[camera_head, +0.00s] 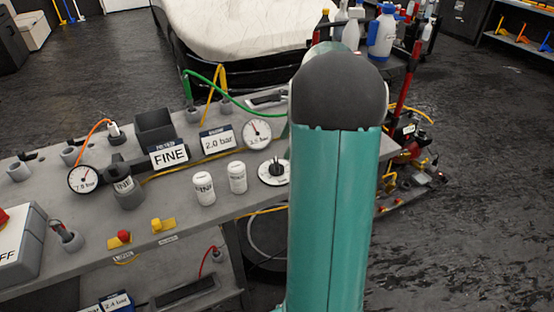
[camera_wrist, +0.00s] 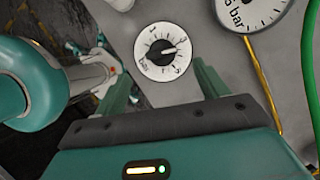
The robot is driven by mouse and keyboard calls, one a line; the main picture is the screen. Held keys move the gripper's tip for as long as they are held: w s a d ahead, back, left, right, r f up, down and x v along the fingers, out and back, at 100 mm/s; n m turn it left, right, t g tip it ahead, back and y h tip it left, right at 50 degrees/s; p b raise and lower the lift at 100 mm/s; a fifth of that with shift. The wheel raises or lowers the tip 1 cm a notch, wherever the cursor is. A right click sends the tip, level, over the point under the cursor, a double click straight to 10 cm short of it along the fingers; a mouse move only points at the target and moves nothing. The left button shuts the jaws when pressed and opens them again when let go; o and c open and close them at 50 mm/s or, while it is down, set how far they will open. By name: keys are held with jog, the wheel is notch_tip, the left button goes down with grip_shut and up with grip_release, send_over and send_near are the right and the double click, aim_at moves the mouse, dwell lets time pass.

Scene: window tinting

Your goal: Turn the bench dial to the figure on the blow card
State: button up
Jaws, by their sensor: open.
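The bench dial (camera_wrist: 164,52) is a white disc with black figures and a round black knob. Its white pointer mark points right and slightly up in the wrist view; the figures are too small to read surely. In the head view the dial (camera_head: 274,172) lies at the bench's right edge, beside my arm. A card (camera_head: 217,139) with a dark blue header reads 2.0 bar; its header is too small to read. My gripper (camera_wrist: 161,68) is open and empty, its fingers on either side below the dial, apart from the knob. My arm hides the gripper in the head view.
A gauge (camera_head: 257,133) reading about 2.5 bar stands behind the dial, with hoses nearby. Two white canisters (camera_head: 237,177) stand left of it. A FINE card (camera_head: 169,155) and another gauge (camera_head: 84,179) are further left. A lower shelf holds a 2.4 bar card (camera_head: 116,302).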

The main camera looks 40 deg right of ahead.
aim_at(276, 162)
jog(key=x, duration=0.8)
jog(key=c, duration=1)
